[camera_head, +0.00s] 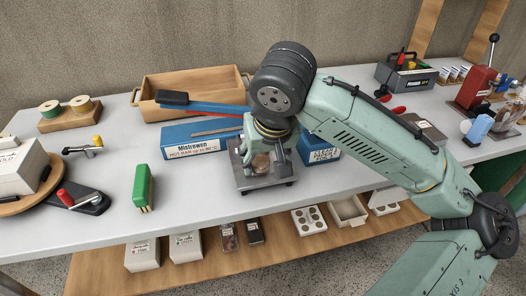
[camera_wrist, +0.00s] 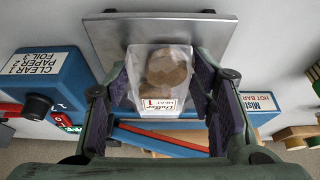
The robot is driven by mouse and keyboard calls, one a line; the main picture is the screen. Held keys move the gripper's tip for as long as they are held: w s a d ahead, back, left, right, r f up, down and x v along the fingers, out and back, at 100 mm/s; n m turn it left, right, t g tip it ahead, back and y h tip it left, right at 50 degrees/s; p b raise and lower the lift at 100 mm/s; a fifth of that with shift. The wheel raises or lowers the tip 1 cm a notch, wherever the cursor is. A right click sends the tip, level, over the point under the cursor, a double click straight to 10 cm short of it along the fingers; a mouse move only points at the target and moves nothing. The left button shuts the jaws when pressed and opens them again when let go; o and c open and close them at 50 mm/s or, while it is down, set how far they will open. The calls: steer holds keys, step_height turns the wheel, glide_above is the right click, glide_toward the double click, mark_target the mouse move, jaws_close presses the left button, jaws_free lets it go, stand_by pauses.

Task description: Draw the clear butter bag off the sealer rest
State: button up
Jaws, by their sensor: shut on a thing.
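The clear butter bag (camera_wrist: 160,82) holds brown round biscuits and has a white label reading Butter with a red 1. My gripper (camera_wrist: 162,90) is shut on it, one dark finger pad at each side. The bag is over the steel sealer rest (camera_wrist: 220,35) in the wrist view; I cannot tell whether it still touches. In the head view my gripper (camera_head: 262,155) points down over the rest (camera_head: 262,184), and the bag (camera_head: 261,163) is partly hidden behind the fingers. The blue sealer (camera_head: 190,149) stands behind the rest, with its blue and red arm (camera_head: 205,106) raised.
A wooden tray (camera_head: 193,83) stands behind the sealer. A green block-shaped object (camera_head: 143,187) stands left on the table (camera_head: 110,222). A toolbox (camera_head: 405,76) and a red lever press (camera_head: 474,87) are at the right. The table between the green object and the rest is clear.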

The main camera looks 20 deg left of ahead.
steer(key=shift+s+d+r, duration=0.1)
steer(key=shift+s+d, duration=0.55)
steer(key=shift+s, duration=0.3)
steer(key=o, duration=0.9)
